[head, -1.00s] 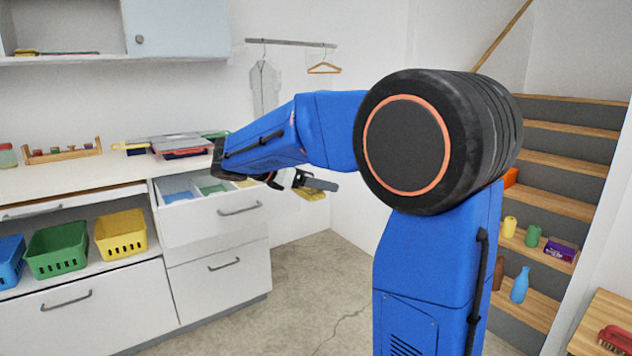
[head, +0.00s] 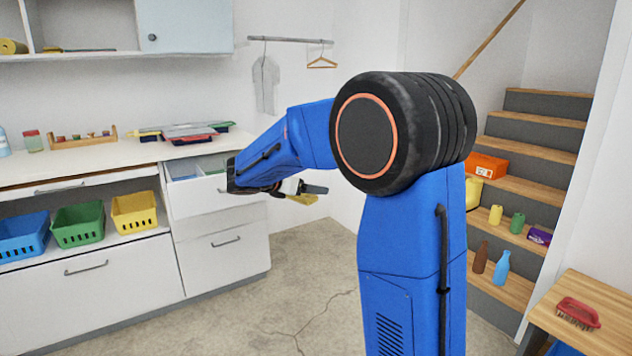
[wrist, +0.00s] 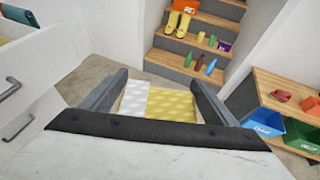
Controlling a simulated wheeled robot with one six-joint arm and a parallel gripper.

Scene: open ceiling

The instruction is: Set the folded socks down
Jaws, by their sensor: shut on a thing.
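The folded socks are a yellow and cream bundle (wrist: 170,103), seen in the wrist view between my two dark fingers. My gripper (wrist: 160,84) is shut on them and holds them in the air over the floor. In the head view my gripper (head: 312,189) is partly hidden behind my own arm, and a yellow bit of the socks (head: 303,199) shows below it. An open top drawer (head: 190,199) with blue and green compartments is just left of my gripper, its far part covered by my arm.
Green (head: 78,224), blue (head: 22,234) and yellow (head: 134,212) baskets sit on the cabinet shelf. Stairs (head: 546,130) at right carry bottles and boxes. A wooden bench (head: 592,322) with a red brush (head: 578,312) stands front right. The floor (head: 300,290) between is clear.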

